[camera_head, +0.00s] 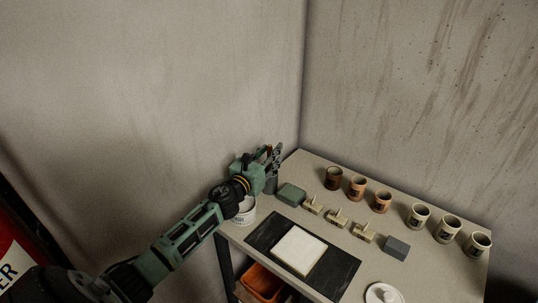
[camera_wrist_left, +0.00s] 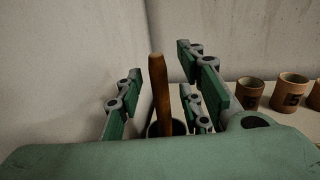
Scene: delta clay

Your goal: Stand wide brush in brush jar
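A brown wooden brush handle (camera_wrist_left: 160,92) stands nearly upright in the left wrist view, its lower part at the dark mouth of a jar (camera_wrist_left: 179,127). I take it for the wide brush; its bristles are hidden. In the head view the grey brush jar (camera_head: 271,185) stands at the table's back left corner, partly behind my gripper. My left gripper (camera_head: 272,155) is over the jar. In the left wrist view my left gripper (camera_wrist_left: 162,90) is open, its fingers wide apart on either side of the handle, with gaps visible. My right gripper is not in view.
A white tub (camera_head: 243,211) stands below my left wrist. A white slab (camera_head: 299,250) lies on a dark mat (camera_head: 334,275). Walls close the corner.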

